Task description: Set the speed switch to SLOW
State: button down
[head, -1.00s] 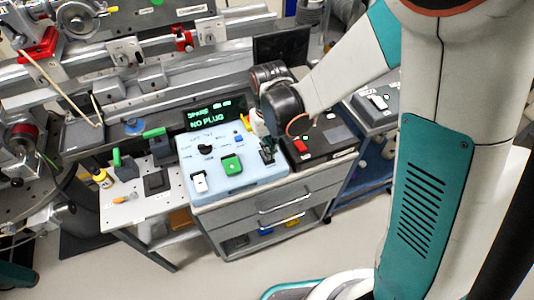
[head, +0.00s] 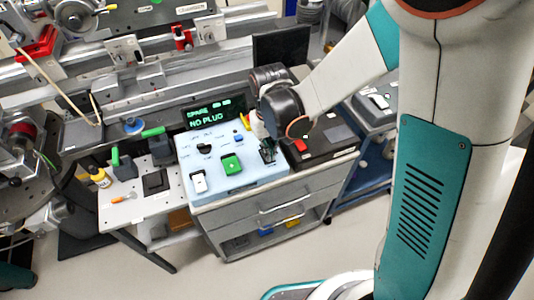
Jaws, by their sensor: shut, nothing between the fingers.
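The light-blue control box (head: 240,181) stands on the grey drawer cabinet. On its top are a white rocker switch (head: 199,183), a green switch (head: 231,164), a black knob (head: 204,148) and a small blue button (head: 238,137). The labels are too small to read, so I cannot tell which control is the speed switch or its setting. A display (head: 214,113) behind reads "NO PLUG". My gripper (head: 267,156) is shut and empty, pointing down at the right end of the box top. It hides what lies under it; I cannot tell whether it touches.
A black box with a red button (head: 299,145) sits right of the control box. A side table (head: 128,210) at left holds a black pad (head: 156,181), green-handled blocks and a yellow bottle (head: 100,177). Rails and a dark panel (head: 281,53) stand behind. Floor in front is clear.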

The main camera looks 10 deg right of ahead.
jog(key=shift+f+b, duration=0.4)
jog(key=shift+f, duration=0.1)
dwell(0.3)
jog(key=shift+r+p, duration=2.5)
jog(key=shift+r, duration=1.05)
